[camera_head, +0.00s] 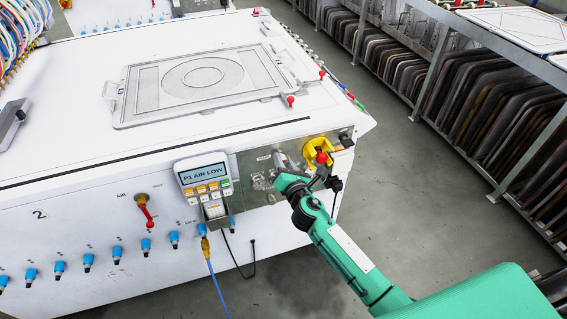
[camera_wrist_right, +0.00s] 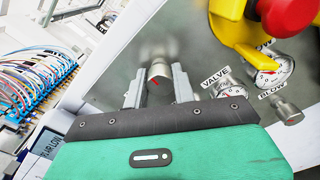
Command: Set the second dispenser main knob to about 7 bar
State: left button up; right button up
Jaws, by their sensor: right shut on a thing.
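My right gripper (camera_head: 283,180) is at the metal panel on the front right of the white machine. In the right wrist view its two fingers (camera_wrist_right: 158,88) are shut on a silver knob (camera_wrist_right: 159,71) with a red mark, one finger on each side. The knob's own label is not visible, so its name and setting cannot be read. In the head view the gripper mostly hides the knob. A gauge with a red needle (camera_wrist_right: 268,78) sits to the right, too small to read. My left gripper is not in view.
A yellow and red emergency stop (camera_head: 320,154) stands close right of my gripper. A display (camera_head: 203,174) reading "P1 AIR LOW" is to the left. Grey floor is open at right.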

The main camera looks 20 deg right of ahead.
jog(key=shift+m, duration=1)
jog(key=m, duration=0.2)
jog(key=shift+m+b, duration=0.35)
jog(key=shift+m, duration=1.25)
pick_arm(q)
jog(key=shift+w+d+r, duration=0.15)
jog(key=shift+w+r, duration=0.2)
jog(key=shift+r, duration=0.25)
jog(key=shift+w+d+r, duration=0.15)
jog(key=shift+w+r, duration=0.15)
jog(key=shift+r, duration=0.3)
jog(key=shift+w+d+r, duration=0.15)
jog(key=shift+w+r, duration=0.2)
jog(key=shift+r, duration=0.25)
pick_arm(e)
jog(key=shift+m, duration=1.4)
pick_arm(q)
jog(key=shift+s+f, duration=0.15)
pick_arm(e)
jog(key=o, duration=0.9)
jog(key=shift+o, duration=0.4)
